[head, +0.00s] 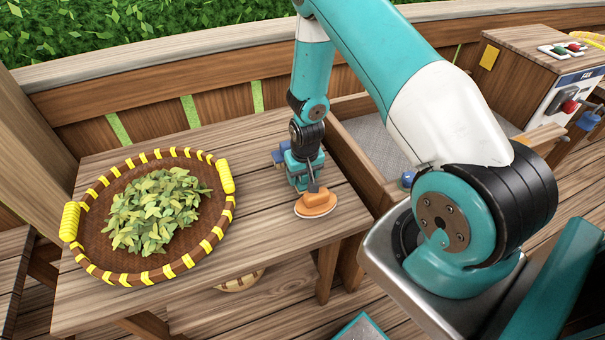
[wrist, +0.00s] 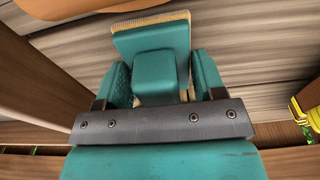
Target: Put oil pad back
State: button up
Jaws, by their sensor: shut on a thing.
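My gripper (head: 303,174) points down over the right part of the wooden table. In the wrist view its two teal fingers are shut on the teal block of the oil pad (wrist: 150,38), which has a square teal plate and a tan, bristly edge. In the head view the pad is hard to tell apart from the teal gripper. An orange oval dish (head: 316,207) lies on the table just in front of the gripper, with a raised orange part on it. An orange edge also shows at the top left of the wrist view (wrist: 75,6).
A round woven basket (head: 85,195) of green leaves with yellow bindings stands on the table (head: 262,225), left of the gripper. A wood-framed bin (head: 375,150) is to the right, and a control box (head: 530,45) stands farther back. Bare table lies between basket and gripper.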

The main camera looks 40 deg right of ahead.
jog(key=shift+f, duration=0.2)
jog(key=shift+f, duration=0.25)
jog(key=o, duration=1)
jog(key=shift+r, duration=0.1)
jog(key=shift+o, duration=0.2)
jog(key=shift+r, duration=0.1)
